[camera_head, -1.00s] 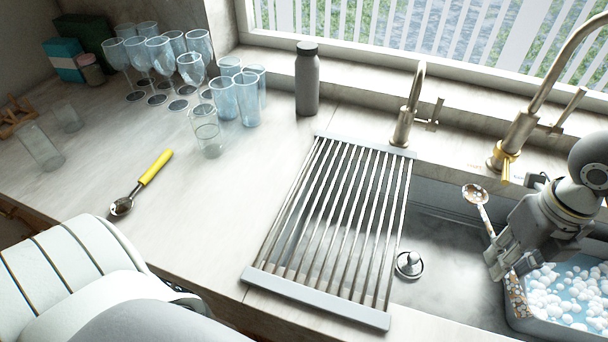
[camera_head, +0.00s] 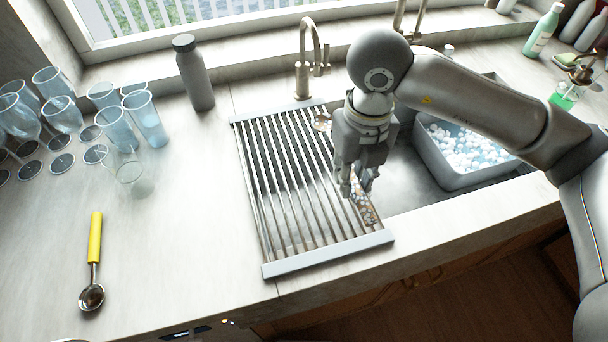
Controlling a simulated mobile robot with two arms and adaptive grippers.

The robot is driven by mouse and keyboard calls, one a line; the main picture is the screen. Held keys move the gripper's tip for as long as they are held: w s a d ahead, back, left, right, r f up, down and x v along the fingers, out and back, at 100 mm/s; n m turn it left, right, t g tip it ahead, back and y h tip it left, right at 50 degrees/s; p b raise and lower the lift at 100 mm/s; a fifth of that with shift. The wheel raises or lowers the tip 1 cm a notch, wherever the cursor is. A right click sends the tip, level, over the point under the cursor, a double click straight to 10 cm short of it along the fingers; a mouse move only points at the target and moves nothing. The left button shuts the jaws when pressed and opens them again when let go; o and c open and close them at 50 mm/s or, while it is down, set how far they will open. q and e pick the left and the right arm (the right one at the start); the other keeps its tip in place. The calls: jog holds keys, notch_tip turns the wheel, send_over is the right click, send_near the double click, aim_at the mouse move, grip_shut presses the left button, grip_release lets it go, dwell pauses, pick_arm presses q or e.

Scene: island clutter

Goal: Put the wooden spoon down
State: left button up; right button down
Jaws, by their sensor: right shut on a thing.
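The wooden spoon (camera_head: 322,122) has a speckled, foamy-looking surface. Its bowl shows behind my right gripper and its patterned handle end (camera_head: 366,210) shows in front, toward the counter's front edge. My right gripper (camera_head: 356,187) points down and is shut on the middle of the spoon, which the fingers hide. The spoon lies along the right side of the slatted drying rack (camera_head: 330,255). I cannot tell whether it touches the slats or hovers just above them. My left gripper is not in view.
A grey basin (camera_head: 437,168) with foamy water stands in the sink at right. A grey bottle (camera_head: 194,78), several glasses (camera_head: 146,120) and a yellow-handled scoop (camera_head: 95,238) stand or lie on the left counter. A tap (camera_head: 303,70) rises behind the rack.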

jog(key=w+a+f+p, duration=0.2)
jog(key=a, duration=0.2)
jog(key=p, duration=0.1)
send_over(309, 195)
jog(key=f, duration=0.4)
jog(key=shift+s+d+f, duration=0.15)
jog(key=shift+d+f, duration=0.05)
jog(key=shift+f, duration=0.15)
jog(key=shift+w+a+f+p, duration=0.2)
jog(key=shift+a+f+p, duration=0.15)
jog(key=shift+f, duration=0.15)
notch_tip(309, 195, down, 2)
jog(key=shift+f+p, duration=0.1)
jog(key=shift+p, duration=0.7)
jog(key=shift+d+f, duration=0.1)
jog(key=shift+f, duration=0.3)
